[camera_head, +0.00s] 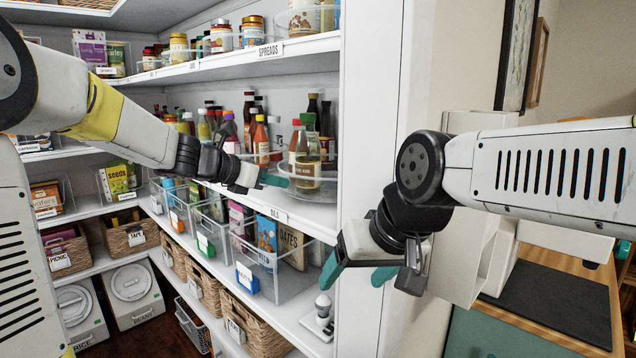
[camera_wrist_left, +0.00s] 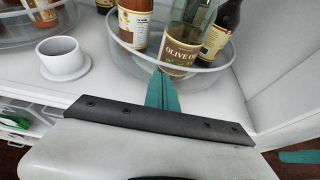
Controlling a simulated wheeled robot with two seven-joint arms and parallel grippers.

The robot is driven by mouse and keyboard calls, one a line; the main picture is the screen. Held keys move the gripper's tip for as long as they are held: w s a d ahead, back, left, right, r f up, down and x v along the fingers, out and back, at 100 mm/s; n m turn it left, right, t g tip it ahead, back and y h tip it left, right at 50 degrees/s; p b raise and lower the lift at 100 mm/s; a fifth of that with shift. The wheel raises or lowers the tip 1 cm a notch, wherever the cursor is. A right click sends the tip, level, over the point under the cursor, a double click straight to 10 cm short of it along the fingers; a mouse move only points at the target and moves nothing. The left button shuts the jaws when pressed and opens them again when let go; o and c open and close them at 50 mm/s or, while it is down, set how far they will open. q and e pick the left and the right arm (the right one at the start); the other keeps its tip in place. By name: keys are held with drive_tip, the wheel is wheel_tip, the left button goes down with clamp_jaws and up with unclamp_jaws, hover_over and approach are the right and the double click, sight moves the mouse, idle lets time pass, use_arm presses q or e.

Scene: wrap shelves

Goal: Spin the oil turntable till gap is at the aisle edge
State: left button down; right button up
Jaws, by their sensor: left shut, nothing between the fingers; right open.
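The oil turntable (camera_head: 285,168) is a clear, low-walled round tray at the right end of the bottle shelf. It shows close up in the left wrist view (camera_wrist_left: 130,48), holding an olive oil bottle (camera_wrist_left: 185,45), a brown-red bottle (camera_wrist_left: 134,22) and a dark bottle (camera_wrist_left: 222,28). My left gripper (camera_head: 270,180) is shut and empty, its teal fingertips (camera_wrist_left: 162,88) at the turntable's near rim, below the olive oil bottle. I cannot tell whether they touch the rim. I cannot make out the gap clearly. My right gripper (camera_head: 359,270) is open and empty, lower right, in front of the shelf upright.
A white cup (camera_wrist_left: 63,60) stands on the shelf left of the turntable. Another clear turntable (camera_wrist_left: 25,32) with bottles is farther left. The white upright (camera_head: 370,120) closes the right side. Clear bins (camera_head: 270,265) and a white device (camera_head: 320,318) occupy the shelf below.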

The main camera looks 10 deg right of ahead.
sight(312, 188)
use_arm(q)
drive_tip(key=shift+s+d, duration=0.1)
drive_tip(key=shift+s+d, duration=0.75)
drive_tip(key=shift+s, duration=0.05)
drive_tip(key=shift+s+d, duration=0.1)
drive_tip(key=shift+d, duration=0.05)
drive_tip(key=shift+s+d+r, duration=0.1)
drive_tip(key=shift+s+d, duration=0.55)
drive_tip(key=shift+s, duration=0.15)
drive_tip(key=shift+s+d, duration=0.7)
drive_tip(key=shift+d, duration=0.15)
drive_tip(key=shift+s+d, duration=0.1)
